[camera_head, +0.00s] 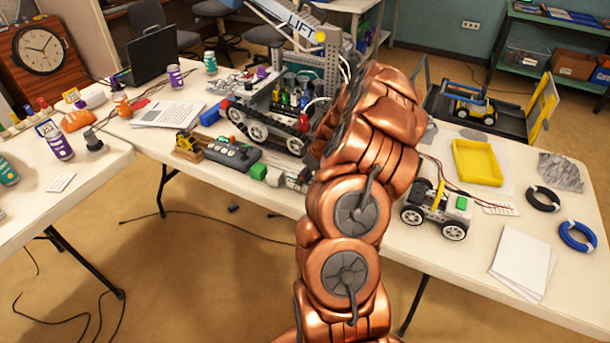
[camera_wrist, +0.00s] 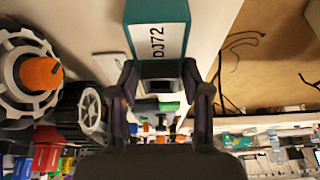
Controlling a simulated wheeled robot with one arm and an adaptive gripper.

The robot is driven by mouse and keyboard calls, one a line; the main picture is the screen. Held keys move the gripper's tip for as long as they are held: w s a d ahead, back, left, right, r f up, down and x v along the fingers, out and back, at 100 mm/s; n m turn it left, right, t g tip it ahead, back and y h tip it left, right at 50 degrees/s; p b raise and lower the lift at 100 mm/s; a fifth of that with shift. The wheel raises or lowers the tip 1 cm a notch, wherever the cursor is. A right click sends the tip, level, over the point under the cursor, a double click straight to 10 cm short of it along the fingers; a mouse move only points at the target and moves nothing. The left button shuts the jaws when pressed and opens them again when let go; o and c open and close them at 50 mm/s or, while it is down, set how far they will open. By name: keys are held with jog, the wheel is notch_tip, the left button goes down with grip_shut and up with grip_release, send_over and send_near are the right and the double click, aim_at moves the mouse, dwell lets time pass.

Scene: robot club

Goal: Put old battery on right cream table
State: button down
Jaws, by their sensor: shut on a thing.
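My gripper (camera_wrist: 159,70) is shut on a teal block with a white label reading "DJ72", which I take to be the old battery (camera_wrist: 143,14), in the wrist view. Its top runs out of the picture. In the head view my copper arm hides both gripper and battery. The right cream table (camera_head: 440,262) spans the middle and right of the head view. In the wrist view a pale surface shows behind the battery; I cannot tell whether the battery touches it.
A tracked robot with a LIFT sign (camera_head: 303,24), a white wheeled rover (camera_head: 437,208), a yellow tray (camera_head: 477,161), paper sheets (camera_head: 522,262) and wire coils (camera_head: 577,237) occupy the right table. Bare room lies along its front edge. Another cream table (camera_head: 35,215) stands at left.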

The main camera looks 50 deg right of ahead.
jog(key=shift+f+b, duration=0.35)
jog(key=shift+b, duration=0.15)
dwell(0.4)
jog(key=shift+c, duration=2.2)
grip_release()
jog(key=shift+r+b, duration=0.7)
jog(key=shift+r, duration=2.8)
